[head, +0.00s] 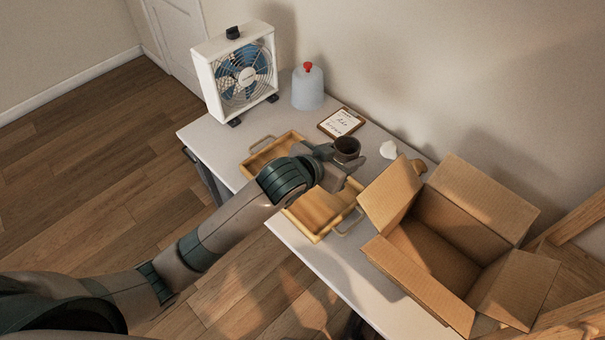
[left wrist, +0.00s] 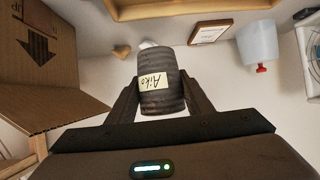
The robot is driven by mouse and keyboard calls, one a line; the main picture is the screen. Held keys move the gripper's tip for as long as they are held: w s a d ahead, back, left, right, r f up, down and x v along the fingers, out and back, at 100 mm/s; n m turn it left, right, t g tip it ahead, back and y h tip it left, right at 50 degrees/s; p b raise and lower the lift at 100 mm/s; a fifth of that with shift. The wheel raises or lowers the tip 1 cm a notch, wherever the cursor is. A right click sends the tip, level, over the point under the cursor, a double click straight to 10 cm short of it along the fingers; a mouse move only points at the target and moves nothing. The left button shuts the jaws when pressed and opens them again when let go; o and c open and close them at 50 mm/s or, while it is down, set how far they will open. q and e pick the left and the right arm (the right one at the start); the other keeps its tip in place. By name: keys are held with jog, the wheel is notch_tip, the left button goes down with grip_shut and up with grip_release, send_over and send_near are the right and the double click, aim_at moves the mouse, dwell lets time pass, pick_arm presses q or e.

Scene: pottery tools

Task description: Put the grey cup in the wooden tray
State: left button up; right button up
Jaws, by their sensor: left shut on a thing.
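The grey cup (head: 346,148) is dark and ribbed, with a pale label reading "Aiko" that shows in the left wrist view (left wrist: 158,92). My left gripper (head: 338,160) is shut on the cup, one finger on each side in the left wrist view (left wrist: 160,98). In the head view the cup appears just beyond the far right side of the wooden tray (head: 320,237); its height above the table is hard to tell. The tray has a handle at each end, and my left arm crosses over it and hides its middle. My right gripper is out of view.
An open cardboard box (head: 470,205) stands right of the tray. A small white object (head: 388,149) lies near the wall.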

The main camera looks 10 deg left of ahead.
pick_arm(q)
jog(key=a+f, duration=0.2)
jog(key=a, duration=0.1)
jog(key=a+f+p, duration=0.1)
jog(key=a, duration=0.2)
jog(key=a+f+p, duration=0.1)
jog(key=a+f, duration=0.1)
jog(key=a, duration=0.2)
jog(key=shift+w+f, duration=0.35)
jog(key=shift+w, duration=0.05)
jog(key=shift+a+f, duration=0.25)
jog(key=shift+a, duration=0.1)
jog(key=shift+f+p, duration=0.1)
jog(key=shift+p, duration=0.2)
notch_tip(320, 180, down, 2)
jog(key=shift+f+p, duration=0.25)
jog(key=shift+p, duration=0.25)
jog(key=shift+f, duration=0.65)
jog(key=shift+f, duration=0.1)
